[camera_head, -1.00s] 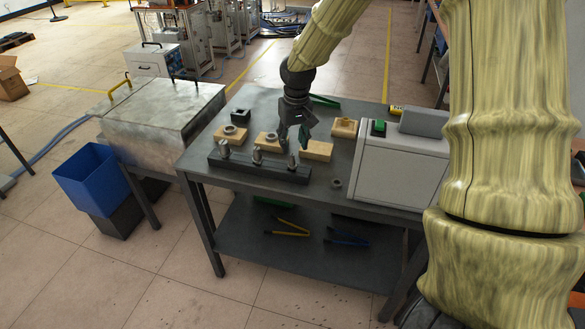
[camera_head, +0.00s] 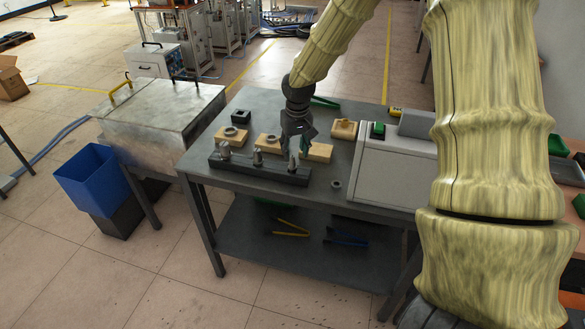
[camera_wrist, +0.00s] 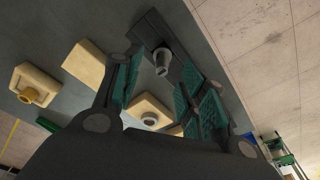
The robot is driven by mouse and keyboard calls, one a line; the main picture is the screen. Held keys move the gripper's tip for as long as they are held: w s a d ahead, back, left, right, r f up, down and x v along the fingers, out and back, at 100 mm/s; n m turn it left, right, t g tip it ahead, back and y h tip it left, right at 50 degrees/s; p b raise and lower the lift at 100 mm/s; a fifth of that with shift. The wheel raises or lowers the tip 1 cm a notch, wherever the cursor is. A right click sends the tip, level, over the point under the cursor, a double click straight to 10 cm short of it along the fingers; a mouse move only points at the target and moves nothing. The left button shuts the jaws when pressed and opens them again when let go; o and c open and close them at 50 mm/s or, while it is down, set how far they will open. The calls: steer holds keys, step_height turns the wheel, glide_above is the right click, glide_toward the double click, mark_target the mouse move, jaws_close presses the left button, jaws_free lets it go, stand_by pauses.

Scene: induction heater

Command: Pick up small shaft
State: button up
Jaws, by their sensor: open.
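A dark rack (camera_head: 240,168) on the grey table holds three upright metal shafts: left (camera_head: 224,149), middle (camera_head: 257,157) and right (camera_head: 293,161). I cannot tell for certain which is the small shaft by size. My gripper (camera_head: 299,148) is at the right end of the rack, pointing down, just above and behind the right shaft. In the wrist view my gripper (camera_wrist: 162,82) is open, with green pads on both sides. One grey shaft (camera_wrist: 162,61) shows in the gap between the fingers, standing in the rack and not gripped. The other shafts are hidden there.
Wooden blocks stand behind the rack, one with a ring (camera_head: 231,134); a plain one (camera_head: 319,152) is close to my gripper. A loose ring (camera_head: 336,184) lies to the right, beside a grey machine (camera_head: 395,170). The table's front edge is close to the rack.

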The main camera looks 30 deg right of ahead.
mark_target(292, 157)
steer(key=shift+w+f+p, duration=0.3)
steer(key=shift+f+p, duration=0.05)
steer(key=shift+f, duration=0.4)
steer(key=shift+w+f+p, duration=0.25)
steer(key=shift+f+p, duration=0.05)
steer(key=shift+f, duration=1.25)
jaws_close()
